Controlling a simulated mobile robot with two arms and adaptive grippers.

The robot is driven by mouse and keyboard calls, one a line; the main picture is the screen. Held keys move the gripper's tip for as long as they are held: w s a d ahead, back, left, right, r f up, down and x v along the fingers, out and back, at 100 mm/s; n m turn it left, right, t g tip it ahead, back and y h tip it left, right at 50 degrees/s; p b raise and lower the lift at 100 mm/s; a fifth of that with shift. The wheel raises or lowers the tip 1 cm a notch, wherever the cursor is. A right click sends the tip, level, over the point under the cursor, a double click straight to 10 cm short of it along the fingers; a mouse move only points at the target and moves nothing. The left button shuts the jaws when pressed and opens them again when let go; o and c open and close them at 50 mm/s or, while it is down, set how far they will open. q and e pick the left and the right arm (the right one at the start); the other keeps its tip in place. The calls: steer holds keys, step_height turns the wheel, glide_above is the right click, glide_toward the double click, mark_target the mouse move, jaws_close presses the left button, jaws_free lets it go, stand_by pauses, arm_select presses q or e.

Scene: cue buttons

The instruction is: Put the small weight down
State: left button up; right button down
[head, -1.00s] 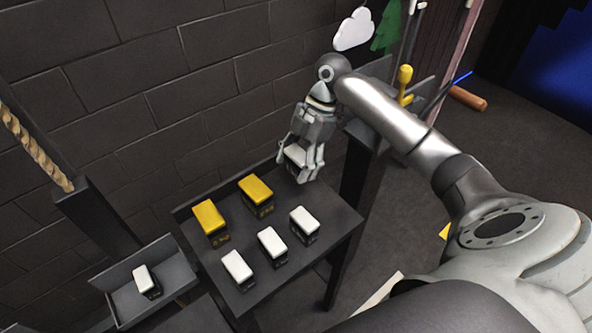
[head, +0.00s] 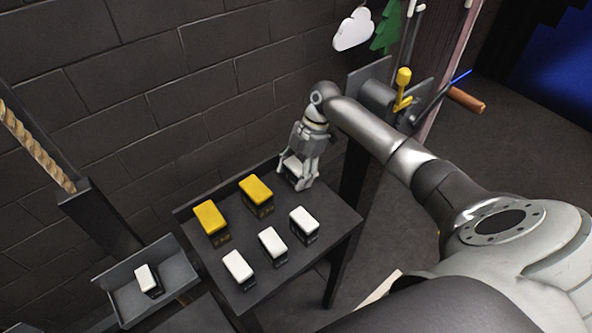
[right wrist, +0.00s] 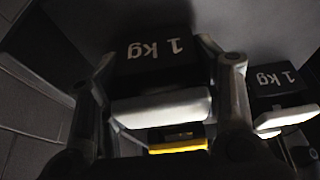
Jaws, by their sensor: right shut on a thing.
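My right gripper (head: 299,178) is shut on a small weight (head: 294,169) with a white top at the far right corner of the dark table (head: 330,237). In the right wrist view the same weight (right wrist: 158,104) sits between the fingers, its black side marked "1 kg". It appears to be at or just above the table top; the fingers hide its lower edge in the head view. My left gripper is not in view.
Two yellow-topped weights (head: 256,190) and three white-topped weights (head: 303,222) stand on the table. Another white-topped weight (head: 147,279) lies in a tray (head: 183,275) at lower left. A rope (head: 35,148) hangs at left. A yellow-handled lever (head: 403,80) is beyond the table.

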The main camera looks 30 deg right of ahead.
mark_target(300, 163)
stand_by(0.3)
steer(key=shift+c, duration=2.2)
jaws_free()
steer(key=shift+s+f, duration=0.1)
steer(key=b+v, duration=0.1)
steer(key=v, duration=0.6)
steer(key=shift+r, duration=0.45)
